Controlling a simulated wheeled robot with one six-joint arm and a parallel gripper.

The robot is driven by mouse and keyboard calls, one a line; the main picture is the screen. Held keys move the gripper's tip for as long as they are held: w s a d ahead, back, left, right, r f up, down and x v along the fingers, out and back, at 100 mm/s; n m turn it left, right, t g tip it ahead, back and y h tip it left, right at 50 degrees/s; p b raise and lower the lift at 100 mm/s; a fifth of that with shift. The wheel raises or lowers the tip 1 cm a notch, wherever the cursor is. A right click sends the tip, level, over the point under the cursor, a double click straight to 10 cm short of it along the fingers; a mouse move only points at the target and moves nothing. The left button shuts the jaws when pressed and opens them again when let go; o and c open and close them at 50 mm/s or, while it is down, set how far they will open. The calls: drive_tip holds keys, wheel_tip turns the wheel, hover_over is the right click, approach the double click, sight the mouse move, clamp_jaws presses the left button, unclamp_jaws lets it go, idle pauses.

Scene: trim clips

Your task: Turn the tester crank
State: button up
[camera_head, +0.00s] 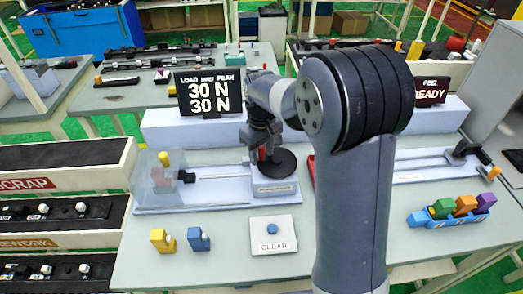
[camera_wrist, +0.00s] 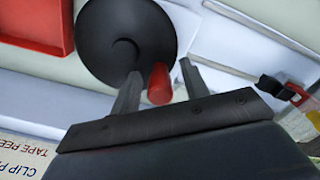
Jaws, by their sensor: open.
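The tester crank is a black round disc (camera_head: 279,165) on the light tester block (camera_head: 272,187), left of the middle of the bench. In the wrist view the disc (camera_wrist: 124,38) fills the upper middle. Its red handle (camera_wrist: 159,86) stands near the disc's rim, and it also shows in the head view (camera_head: 262,154). My gripper (camera_wrist: 158,70) is open, with one finger on each side of the red handle. I cannot tell whether either finger touches it. In the head view my wrist partly hides the crank.
A display (camera_head: 208,93) behind the tester reads 30 N on both lines. A clear guard (camera_head: 158,182) stands at the tester's left end. A CLEAR button plate (camera_head: 273,243), yellow clip (camera_head: 162,241) and blue clip (camera_head: 199,239) lie in front. A red tray (camera_wrist: 35,25) is beside the crank.

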sight(275, 149)
clamp_jaws()
idle(0.4)
drive_tip(key=shift+w, duration=0.1)
drive_tip(key=m, duration=0.1)
drive_tip(key=w+m, duration=0.1)
drive_tip(key=m, duration=0.2)
drive_tip(key=shift+w+d+p, duration=0.25)
drive_tip(key=shift+d+p, duration=0.05)
drive_tip(key=m, duration=0.2)
drive_tip(key=w+d+m, duration=0.1)
drive_tip(key=m, duration=0.2)
drive_tip(key=d+m, duration=0.1)
drive_tip(key=m, duration=0.1)
drive_tip(key=shift+w+m, duration=0.3)
drive_tip(key=shift+w, duration=0.05)
drive_tip(key=shift+w+d+m, duration=0.1)
drive_tip(key=shift+d+m, duration=0.35)
drive_tip(key=shift+m, duration=0.6)
drive_tip(key=shift+w+d+m, duration=0.1)
drive_tip(key=shift+d+m, duration=0.3)
drive_tip(key=shift+m, duration=0.65)
